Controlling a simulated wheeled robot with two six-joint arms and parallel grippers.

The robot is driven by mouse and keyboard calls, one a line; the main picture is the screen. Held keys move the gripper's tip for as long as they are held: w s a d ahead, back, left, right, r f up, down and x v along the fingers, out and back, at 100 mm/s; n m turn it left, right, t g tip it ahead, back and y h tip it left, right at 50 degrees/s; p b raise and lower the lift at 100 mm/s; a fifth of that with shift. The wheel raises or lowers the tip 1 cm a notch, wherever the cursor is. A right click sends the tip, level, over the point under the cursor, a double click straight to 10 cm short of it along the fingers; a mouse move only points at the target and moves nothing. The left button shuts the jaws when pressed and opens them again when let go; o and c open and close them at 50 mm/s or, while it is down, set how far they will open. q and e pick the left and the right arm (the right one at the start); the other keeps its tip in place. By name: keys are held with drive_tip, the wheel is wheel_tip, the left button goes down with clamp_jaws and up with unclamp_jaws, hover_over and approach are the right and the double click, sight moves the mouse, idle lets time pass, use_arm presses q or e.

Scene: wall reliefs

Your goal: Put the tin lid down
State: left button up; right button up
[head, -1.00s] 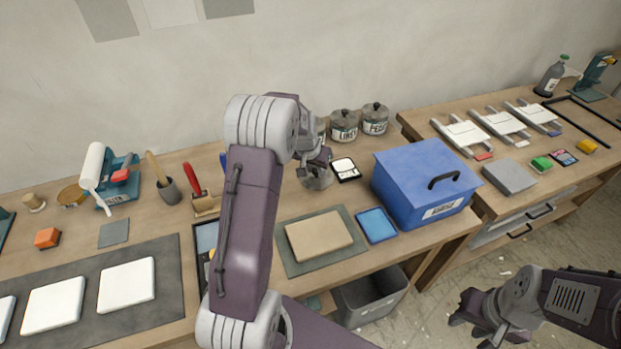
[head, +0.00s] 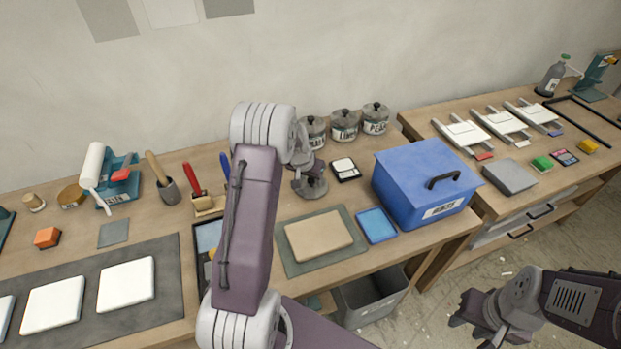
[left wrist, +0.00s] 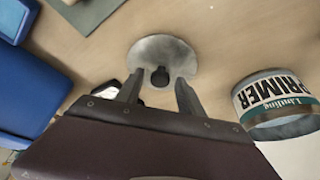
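The tin lid (head: 314,191) is a grey round disc lying flat on the wooden bench, left of the small black-framed white pad. In the left wrist view the lid (left wrist: 165,52) shows its dark knob between the fingertips. My left gripper (head: 309,178) is right above the lid, and it also shows in the left wrist view (left wrist: 160,88). Its fingers are spread, with a gap on each side of the knob. A tin labelled PRIMER (left wrist: 278,103) stands beside it in the left wrist view. My right gripper (head: 474,312) hangs low at the right, its fingers unclear.
Three lidded tins (head: 344,125) stand behind along the wall. A blue box (head: 425,180) stands to the right, and the black-framed white pad (head: 345,168) lies between. A tan slab on a grey mat (head: 288,262) lies in front. My left arm hides part of the bench.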

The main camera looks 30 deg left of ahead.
use_arm(q)
drive_tip(key=shift+r, duration=0.55)
drive_tip(key=v, duration=1.1)
drive_tip(key=s+d+f+g, duration=0.1)
drive_tip(key=s+d+f, duration=0.1)
drive_tip(key=s+d, duration=0.5)
drive_tip(key=s+d+f+g, duration=0.2)
drive_tip(key=s+d, duration=0.6)
drive_tip(key=s, duration=0.5)
drive_tip(key=shift+s+f+h, duration=0.25)
drive_tip(key=shift+f+h, duration=0.05)
drive_tip(key=shift+f, duration=0.25)
